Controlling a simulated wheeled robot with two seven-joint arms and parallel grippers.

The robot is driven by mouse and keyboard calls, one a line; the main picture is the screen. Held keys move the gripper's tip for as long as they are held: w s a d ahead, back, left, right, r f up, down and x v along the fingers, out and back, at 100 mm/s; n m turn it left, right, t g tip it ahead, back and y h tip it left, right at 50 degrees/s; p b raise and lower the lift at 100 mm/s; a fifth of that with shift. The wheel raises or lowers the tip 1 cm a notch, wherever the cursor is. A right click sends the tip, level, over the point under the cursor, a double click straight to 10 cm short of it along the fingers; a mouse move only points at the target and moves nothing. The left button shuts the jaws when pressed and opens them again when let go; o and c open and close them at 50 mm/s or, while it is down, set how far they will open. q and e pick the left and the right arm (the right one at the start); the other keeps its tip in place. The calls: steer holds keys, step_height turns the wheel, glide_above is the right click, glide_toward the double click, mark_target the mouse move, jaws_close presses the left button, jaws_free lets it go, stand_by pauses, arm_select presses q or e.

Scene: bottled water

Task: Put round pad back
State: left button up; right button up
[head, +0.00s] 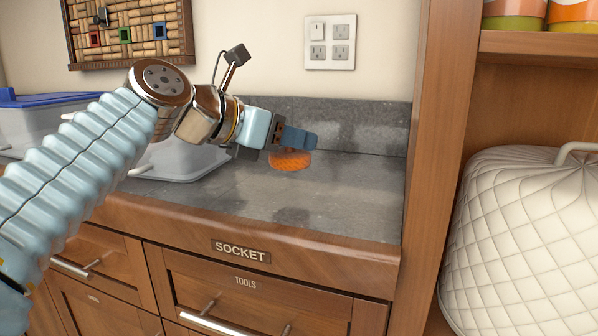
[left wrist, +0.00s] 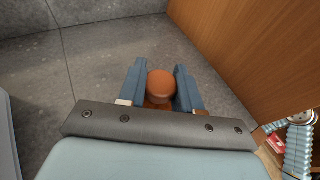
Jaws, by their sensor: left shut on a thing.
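The round pad (head: 290,160) is orange, with a textured face low in the head view. My left gripper (head: 297,140) is shut on it and holds it above the grey counter (head: 340,205), apart from the surface. In the left wrist view a smooth orange-brown knob (left wrist: 160,84) of the pad sits between the two blue fingers of my left gripper (left wrist: 158,78). The fingers hide part of the pad. My right gripper does not show.
A wooden side panel (head: 425,150) bounds the counter on the right. A white quilted cover (head: 530,240) sits beyond it. The counter under the pad is clear.

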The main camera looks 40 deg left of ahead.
mark_target(299, 162)
arm_select(q)
steer(key=shift+w+d+f, duration=0.2)
steer(key=shift+w+f, duration=0.15)
steer(key=shift+f, duration=0.2)
step_height(299, 162, down, 3)
steer(key=shift+w+d+f+b, duration=0.1)
steer(key=shift+f+b, duration=0.1)
steer(key=shift+b, duration=0.65)
steer(key=shift+r, duration=0.1)
steer(key=o, duration=1)
